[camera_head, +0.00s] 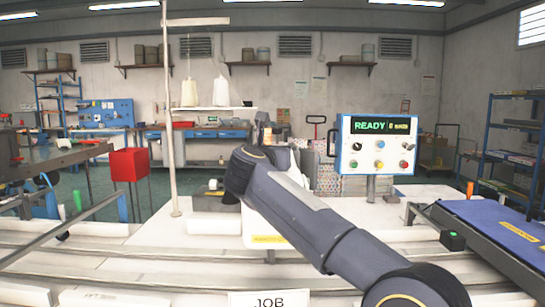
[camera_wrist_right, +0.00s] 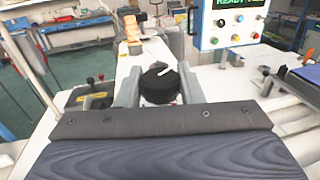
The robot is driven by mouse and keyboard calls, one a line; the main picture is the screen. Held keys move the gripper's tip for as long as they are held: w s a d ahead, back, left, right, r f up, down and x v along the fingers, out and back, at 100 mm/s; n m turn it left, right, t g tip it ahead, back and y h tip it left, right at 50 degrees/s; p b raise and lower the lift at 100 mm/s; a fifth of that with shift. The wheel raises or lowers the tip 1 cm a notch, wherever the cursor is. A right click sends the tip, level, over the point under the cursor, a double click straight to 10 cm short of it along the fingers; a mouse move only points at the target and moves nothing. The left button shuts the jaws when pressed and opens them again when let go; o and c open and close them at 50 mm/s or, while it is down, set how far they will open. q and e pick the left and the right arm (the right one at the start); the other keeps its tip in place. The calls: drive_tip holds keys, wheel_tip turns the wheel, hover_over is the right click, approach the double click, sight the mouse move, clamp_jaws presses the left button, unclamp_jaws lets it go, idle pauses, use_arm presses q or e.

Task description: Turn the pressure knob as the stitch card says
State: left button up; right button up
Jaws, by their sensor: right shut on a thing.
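The pressure knob (camera_wrist_right: 160,86) is round and black with a white pointer mark on top, seen in the right wrist view. The mark slants towards the upper right. My right gripper (camera_wrist_right: 159,90) has its two grey fingers on either side of the knob and is shut on it. In the head view my right arm reaches from the lower right to the sewing machine and hides the knob. A white card (camera_head: 270,300) reading "JOB" is cut off at the bottom edge; its further text is out of view. My left gripper is in neither view.
A control panel (camera_head: 380,146) with a green "READY" display and several coloured buttons stands right of my arm. White thread cones (camera_head: 221,92) stand behind a tall pole (camera_head: 170,120). A blue-topped table (camera_head: 500,232) is at the right.

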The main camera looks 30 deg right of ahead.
drive_tip(key=m+g+h+p, duration=0.2)
drive_tip(key=m+g+h, duration=0.1)
drive_tip(key=shift+w+r+g, duration=0.1)
drive_tip(key=shift+r+g, duration=0.05)
drive_tip(key=shift+g, duration=0.15)
drive_tip(key=shift+m+g+h+p, duration=0.6)
drive_tip(key=shift+m+g+p, duration=0.1)
drive_tip(key=shift+g, duration=0.3)
drive_tip(key=o, duration=0.9)
drive_tip(key=shift+o, duration=0.2)
drive_tip(key=shift+f, duration=0.2)
drive_tip(key=b+v, duration=0.1)
drive_tip(key=v, duration=0.7)
drive_tip(key=shift+w+d, duration=0.1)
